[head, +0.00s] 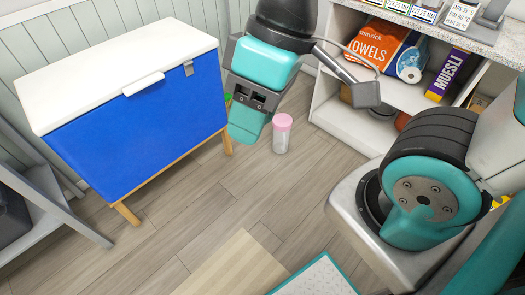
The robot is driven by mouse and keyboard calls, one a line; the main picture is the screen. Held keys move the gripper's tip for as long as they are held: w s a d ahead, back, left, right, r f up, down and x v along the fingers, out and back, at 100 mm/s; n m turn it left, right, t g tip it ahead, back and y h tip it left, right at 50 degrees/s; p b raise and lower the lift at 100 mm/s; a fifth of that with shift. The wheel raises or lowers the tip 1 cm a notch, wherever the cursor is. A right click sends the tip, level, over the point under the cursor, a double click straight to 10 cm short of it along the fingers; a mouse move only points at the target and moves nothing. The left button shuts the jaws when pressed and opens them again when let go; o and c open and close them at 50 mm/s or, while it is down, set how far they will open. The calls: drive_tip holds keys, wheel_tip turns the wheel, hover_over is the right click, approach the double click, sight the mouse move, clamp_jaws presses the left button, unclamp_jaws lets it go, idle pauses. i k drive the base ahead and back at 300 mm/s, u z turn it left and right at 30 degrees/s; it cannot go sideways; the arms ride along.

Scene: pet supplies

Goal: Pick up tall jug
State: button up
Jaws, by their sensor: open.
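A clear container with a pink lid (282,133) stands upright on the wooden floor near the middle of the head view. It is the only tall, jug-like thing I see, though I cannot make out a handle. My gripper (247,122) is open and points down, just left of the container in the picture. The gripper appears apart from it, but the distance in depth is hard to judge. The fingertips are partly hidden by the gripper's own body.
A blue chest with a white lid (125,70) stands on wooden legs at left. A shelf unit (345,125) at upper right holds a towels pack (385,48) and a muesli box (447,74). Floor in front is open.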

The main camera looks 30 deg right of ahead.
sight(281, 122)
drive_tip(key=u, duration=0.7)
drive_tip(key=i, duration=1.2)
drive_tip(key=z, duration=0.75)
drive_tip(key=i, duration=0.85)
drive_tip(key=z, duration=0.85)
